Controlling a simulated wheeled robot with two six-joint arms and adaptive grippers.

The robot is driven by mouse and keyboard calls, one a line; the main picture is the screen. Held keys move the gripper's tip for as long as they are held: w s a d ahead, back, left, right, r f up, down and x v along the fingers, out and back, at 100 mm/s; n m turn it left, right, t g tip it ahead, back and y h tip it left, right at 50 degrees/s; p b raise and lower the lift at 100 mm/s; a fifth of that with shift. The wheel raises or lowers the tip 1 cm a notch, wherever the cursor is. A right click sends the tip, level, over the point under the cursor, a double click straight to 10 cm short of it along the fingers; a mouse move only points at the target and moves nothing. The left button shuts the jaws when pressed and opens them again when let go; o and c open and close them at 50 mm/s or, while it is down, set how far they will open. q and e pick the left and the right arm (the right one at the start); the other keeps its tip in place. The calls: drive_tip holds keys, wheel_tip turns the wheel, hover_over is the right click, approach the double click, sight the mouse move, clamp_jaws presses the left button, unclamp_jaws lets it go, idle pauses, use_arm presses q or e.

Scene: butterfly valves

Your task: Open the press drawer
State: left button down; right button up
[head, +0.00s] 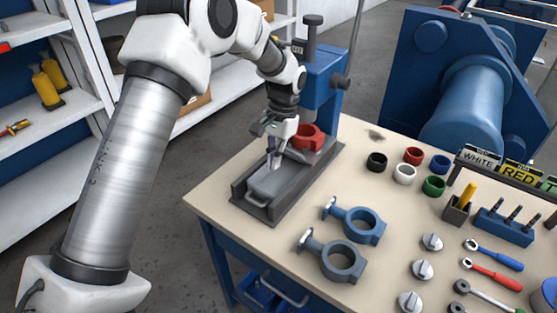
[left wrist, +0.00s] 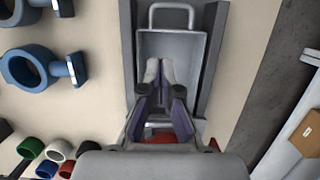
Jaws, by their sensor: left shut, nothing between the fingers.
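The press (head: 322,75) is a blue column on a grey base at the table's back left edge. Its grey drawer (head: 275,183) lies between the base rails, with a loop handle (head: 257,201) at its front end. The wrist view shows the drawer (left wrist: 190,48) and the handle (left wrist: 171,8) ahead of the fingertips. My left gripper (head: 273,163) is shut and empty, pointing down over the drawer, behind the handle. It fills the middle of the wrist view (left wrist: 160,75). Whether the fingertips touch the drawer is unclear. A red ring part (head: 307,137) sits under the press. My right gripper is not in view.
Two blue-grey valve bodies (head: 354,224) lie on the table (head: 230,215) right of the press. Coloured rings (head: 405,174), discs (head: 422,270) and tools (head: 493,254) lie farther right. White shelves (head: 40,115) stand at the left. The table strip before the drawer is clear.

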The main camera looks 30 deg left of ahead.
use_arm(q)
hover_over(271, 186)
drive_tip(key=s+d, duration=0.2)
drive_tip(key=s, duration=0.1)
wheel_tip(271, 186, down, 7)
drive_tip(key=shift+d+f, duration=0.1)
drive_tip(key=shift+d, duration=0.05)
drive_tip(key=shift+s+f, duration=0.4)
drive_tip(key=shift+f, duration=0.05)
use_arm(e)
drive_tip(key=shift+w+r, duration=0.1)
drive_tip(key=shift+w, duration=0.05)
use_arm(q)
drive_tip(key=shift+w, duration=0.1)
